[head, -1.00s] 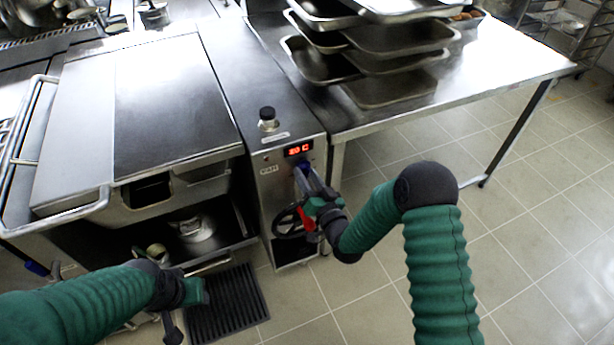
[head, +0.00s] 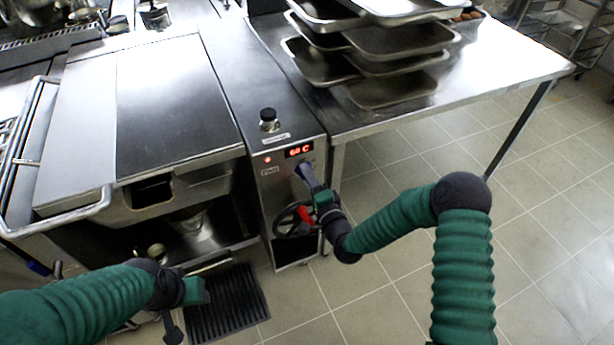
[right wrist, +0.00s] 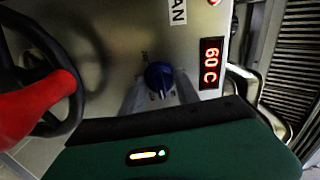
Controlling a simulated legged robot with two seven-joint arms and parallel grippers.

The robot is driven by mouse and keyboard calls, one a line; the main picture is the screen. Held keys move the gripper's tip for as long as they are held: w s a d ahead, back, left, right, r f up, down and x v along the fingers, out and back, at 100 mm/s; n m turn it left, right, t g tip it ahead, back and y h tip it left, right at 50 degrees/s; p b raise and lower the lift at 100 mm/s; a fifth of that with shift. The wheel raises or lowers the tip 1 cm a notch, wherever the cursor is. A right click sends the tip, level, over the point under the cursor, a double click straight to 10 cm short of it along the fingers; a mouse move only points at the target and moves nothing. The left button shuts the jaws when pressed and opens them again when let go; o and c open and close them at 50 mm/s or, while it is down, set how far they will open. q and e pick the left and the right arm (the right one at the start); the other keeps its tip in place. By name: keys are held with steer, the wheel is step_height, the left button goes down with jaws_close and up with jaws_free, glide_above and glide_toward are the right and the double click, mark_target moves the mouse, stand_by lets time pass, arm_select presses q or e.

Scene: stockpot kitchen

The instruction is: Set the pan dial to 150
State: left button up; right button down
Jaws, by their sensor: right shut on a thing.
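The pan dial (right wrist: 159,76) is a small blue knob on the grey control panel (head: 268,190). My right gripper (head: 304,170) reaches the panel just below the display and is shut on the dial. In the right wrist view its two grey fingers (right wrist: 160,90) lie on either side of the knob. The red display (right wrist: 211,63) reads 60 C there, turned sideways; the display also shows small in the head view (head: 299,151). My left gripper (head: 196,291) hangs low at the left, above the floor grate, away from the dial; its jaws are unclear.
A black handwheel (head: 291,222) with a red handle sits below the dial, close to my right wrist. The large lidded pan (head: 170,100) stands left of the panel. A steel table (head: 500,65) with stacked trays (head: 400,40) is at the right. A dark grate (head: 230,305) lies on the floor.

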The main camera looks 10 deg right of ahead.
steer(key=m, duration=0.5)
steer(key=shift+d+f+m, duration=0.15)
steer(key=shift+f+m, duration=0.1)
steer(key=shift+m, duration=0.05)
steer(key=shift+s+f+m+b, duration=0.1)
steer(key=shift+m+b, duration=0.7)
steer(key=shift+m, duration=2.5)
steer(key=shift+s+f+m+b, duration=0.1)
steer(key=shift+m+b, duration=0.7)
steer(key=shift+m, duration=2.5)
steer(key=shift+w+r+m, duration=0.1)
steer(key=shift+m, duration=0.2)
steer(key=c, duration=0.9)
jaws_free()
steer(key=shift+w+r, duration=0.1)
steer(key=shift+r, duration=0.15)
